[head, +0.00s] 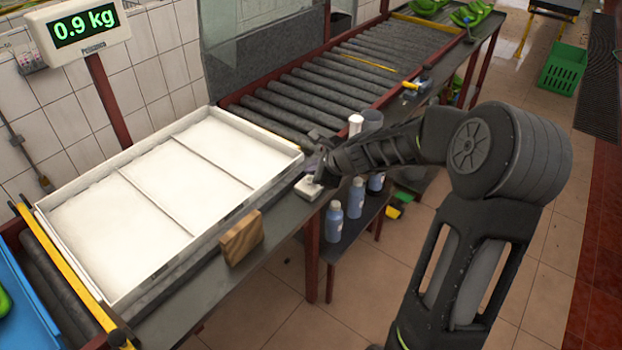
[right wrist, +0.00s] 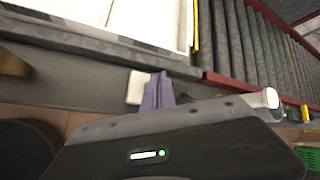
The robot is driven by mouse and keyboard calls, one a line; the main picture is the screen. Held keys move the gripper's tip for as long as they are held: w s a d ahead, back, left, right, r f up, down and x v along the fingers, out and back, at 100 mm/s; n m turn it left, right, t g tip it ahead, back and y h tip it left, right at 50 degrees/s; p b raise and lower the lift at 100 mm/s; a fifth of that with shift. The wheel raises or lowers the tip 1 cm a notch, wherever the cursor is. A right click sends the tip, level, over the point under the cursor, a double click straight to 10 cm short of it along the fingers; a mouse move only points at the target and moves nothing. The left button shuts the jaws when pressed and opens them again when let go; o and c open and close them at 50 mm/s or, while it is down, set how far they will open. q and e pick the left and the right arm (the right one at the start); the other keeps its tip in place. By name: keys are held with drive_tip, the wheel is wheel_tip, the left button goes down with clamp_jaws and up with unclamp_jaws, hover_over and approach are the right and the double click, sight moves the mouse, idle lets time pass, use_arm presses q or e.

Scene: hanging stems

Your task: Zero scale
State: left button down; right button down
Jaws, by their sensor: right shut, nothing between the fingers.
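The scale's display (head: 84,28) on a red post reads 0.9 kg in green. A large white tray (head: 285,152) with dividers lies on the weighing place and looks empty. A small pale box (head: 308,188), perhaps the scale's button, sits on the grey ledge by the tray's near right corner. My right gripper (head: 320,176) is shut and empty, right at this box. In the right wrist view its purple fingers (right wrist: 157,92) are beside the pale box (right wrist: 136,87); whether they touch it I cannot tell. My left gripper is not in view.
A wooden block (head: 241,238) stands at the ledge's front edge. A roller conveyor (head: 330,80) runs behind to the right. Blue bottles (head: 334,222) stand on a shelf below my right arm. A green crate (head: 562,68) is on the floor.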

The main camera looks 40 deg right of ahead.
drive_tip(key=shift+f, duration=0.1)
idle(0.3)
drive_tip(key=shift+f+b, duration=0.3)
drive_tip(key=shift+b, duration=0.15)
drive_tip(key=shift+f+b, duration=0.5)
idle(0.6)
drive_tip(key=shift+r, duration=0.15)
drive_tip(key=shift+r+p, duration=0.75)
drive_tip(key=shift+p, duration=0.1)
wheel_tip(320, 180, up, 5)
drive_tip(key=p, duration=0.5)
idle(0.8)
